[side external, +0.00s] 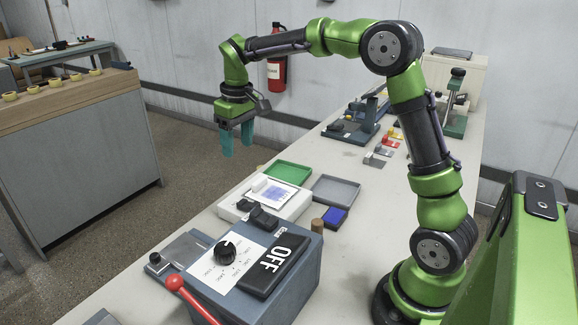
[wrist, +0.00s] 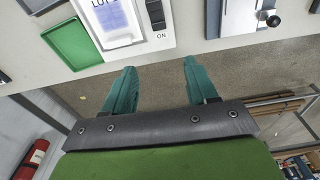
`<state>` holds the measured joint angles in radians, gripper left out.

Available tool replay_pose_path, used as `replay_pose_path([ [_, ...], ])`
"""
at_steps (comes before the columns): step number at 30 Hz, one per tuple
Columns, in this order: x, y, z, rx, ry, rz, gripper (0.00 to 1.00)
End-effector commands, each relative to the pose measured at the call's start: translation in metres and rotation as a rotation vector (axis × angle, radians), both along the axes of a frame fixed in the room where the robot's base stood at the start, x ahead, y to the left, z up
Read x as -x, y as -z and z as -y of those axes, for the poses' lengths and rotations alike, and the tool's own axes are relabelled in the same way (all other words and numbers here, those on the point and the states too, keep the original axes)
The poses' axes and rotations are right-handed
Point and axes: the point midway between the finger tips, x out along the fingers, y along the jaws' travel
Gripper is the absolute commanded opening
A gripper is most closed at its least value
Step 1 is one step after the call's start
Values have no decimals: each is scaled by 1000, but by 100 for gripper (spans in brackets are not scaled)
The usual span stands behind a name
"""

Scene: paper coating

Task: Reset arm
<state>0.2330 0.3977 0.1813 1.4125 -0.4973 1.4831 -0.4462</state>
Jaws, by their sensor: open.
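My gripper (side external: 237,142) hangs from my green arm in the side view, its teal fingers pointing down beyond the far-left edge of the white table. In the wrist view my gripper (wrist: 160,80) shows two teal fingers spread apart with nothing between them. The fingers are over the brown floor, just off the table edge, and touch nothing. My arm is raised and bent at the elbow, reaching out across the table.
Near the gripper on the table (side external: 350,155) are a green tray (side external: 288,171), a white device with a screen (side external: 270,200), a grey tray (side external: 335,190) and a blue block (side external: 334,217). A fire extinguisher (side external: 277,72) hangs behind.

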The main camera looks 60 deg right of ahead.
Motion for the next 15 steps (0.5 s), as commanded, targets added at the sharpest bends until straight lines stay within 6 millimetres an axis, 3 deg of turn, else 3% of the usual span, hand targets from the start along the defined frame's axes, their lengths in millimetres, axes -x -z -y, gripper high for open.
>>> replay_pose_path([
  [1, 6, 11, -2, -11, 21, -12, 57],
  [5, 32, 9, -13, -31, 87, 31, 57],
  [15, 143, -16, -52, -137, 267, 264, 57],
])
